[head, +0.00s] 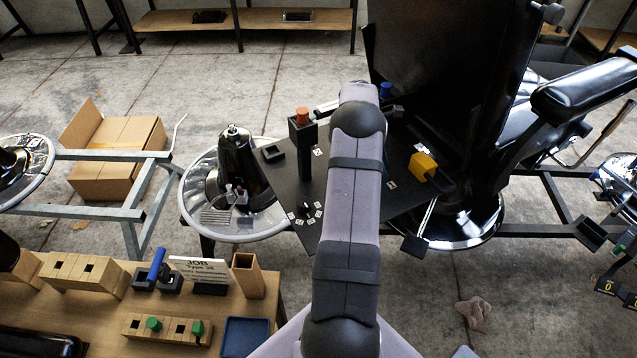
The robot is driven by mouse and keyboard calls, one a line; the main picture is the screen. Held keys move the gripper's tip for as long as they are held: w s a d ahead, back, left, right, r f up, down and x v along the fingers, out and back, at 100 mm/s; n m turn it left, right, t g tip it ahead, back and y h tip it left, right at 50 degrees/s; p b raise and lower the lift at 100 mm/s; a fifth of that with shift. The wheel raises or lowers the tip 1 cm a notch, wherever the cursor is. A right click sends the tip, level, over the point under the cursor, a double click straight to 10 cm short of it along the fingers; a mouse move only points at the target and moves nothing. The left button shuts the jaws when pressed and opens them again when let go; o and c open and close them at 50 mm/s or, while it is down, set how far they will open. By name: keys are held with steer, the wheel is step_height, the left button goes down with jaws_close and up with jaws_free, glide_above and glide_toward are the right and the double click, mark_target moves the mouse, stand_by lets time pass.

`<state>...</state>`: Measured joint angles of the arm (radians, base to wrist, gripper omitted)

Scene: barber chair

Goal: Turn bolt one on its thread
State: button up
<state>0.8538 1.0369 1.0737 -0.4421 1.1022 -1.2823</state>
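A black plate (335,212) is fixed beside the barber chair in the head view, with several small numbered tags on it. An orange bolt-like piece (302,115) stands upright in a tall black post (301,150) on the plate. A blue piece (386,90) shows at the plate's far side. Which one is bolt one I cannot tell. My arm crosses the middle of the view and hides part of the plate. A pale piece just right of the orange piece may belong to my gripper. My fingers cannot be made out, nor whether they touch anything.
A yellow block (423,166) sits on the plate's right, near the dark chair (437,80). A wooden bench (110,318) at lower left holds wooden blocks, a blue-handled piece (157,264), green pegs and a blue tray (245,337). A cardboard box (117,145) lies on the floor.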

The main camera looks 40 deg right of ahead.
steer(key=shift+n, duration=0.3)
steer(key=n, duration=0.2)
steer(key=n+t, duration=0.1)
steer(key=shift+s+a+h, duration=0.15)
steer(key=shift+s+h, duration=0.1)
steer(key=shift+h, duration=0.15)
steer(key=shift+w+a+r+n, duration=0.15)
steer(key=shift+r+n, duration=0.1)
steer(key=shift+n, duration=0.35)
steer(key=a+b+v, duration=0.1)
steer(key=b+v, duration=0.2)
steer(key=v, duration=0.9)
steer(key=w+a+f+m+t+y, duration=0.1)
steer(key=a+f+m, duration=0.1)
steer(key=a, duration=1)
steer(key=w+a+f+m+t+b, duration=0.1)
steer(key=a+m, duration=0.3)
steer(key=a, duration=0.9)
steer(key=shift+a+f+y, duration=0.25)
steer(key=shift+f+y, duration=0.15)
steer(key=shift+f, duration=0.3)
steer(key=shift+w, duration=0.1)
